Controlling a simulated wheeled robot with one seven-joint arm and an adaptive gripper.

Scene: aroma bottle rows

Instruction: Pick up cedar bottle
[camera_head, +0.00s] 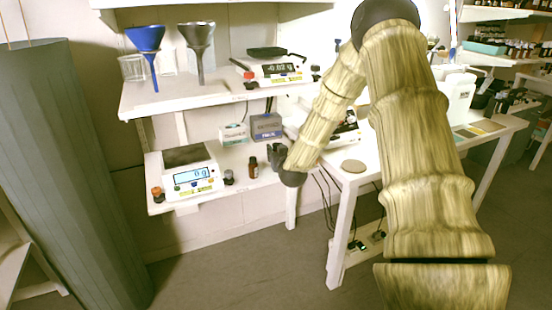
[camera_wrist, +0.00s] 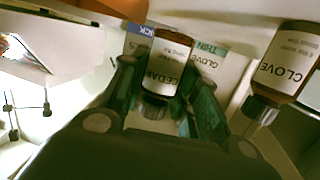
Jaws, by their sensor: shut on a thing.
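In the wrist view, the cedar bottle (camera_wrist: 168,65) is brown glass with a white CEDAR label and a dark cap. My gripper (camera_wrist: 165,78) is shut on it, with one dark finger on each side. In the head view, my gripper (camera_head: 277,156) is at the right part of the lower shelf. The cedar bottle cannot be made out there, hidden by the gripper. Whether it touches the shelf cannot be told.
A brown CLOVE bottle (camera_wrist: 286,66) is close beside my gripper in the wrist view. A small brown bottle (camera_head: 253,168) stands left of the gripper in the head view. Boxes (camera_head: 267,126) stand behind. A scale (camera_head: 193,177) is at left; an upper shelf (camera_head: 190,96) hangs above.

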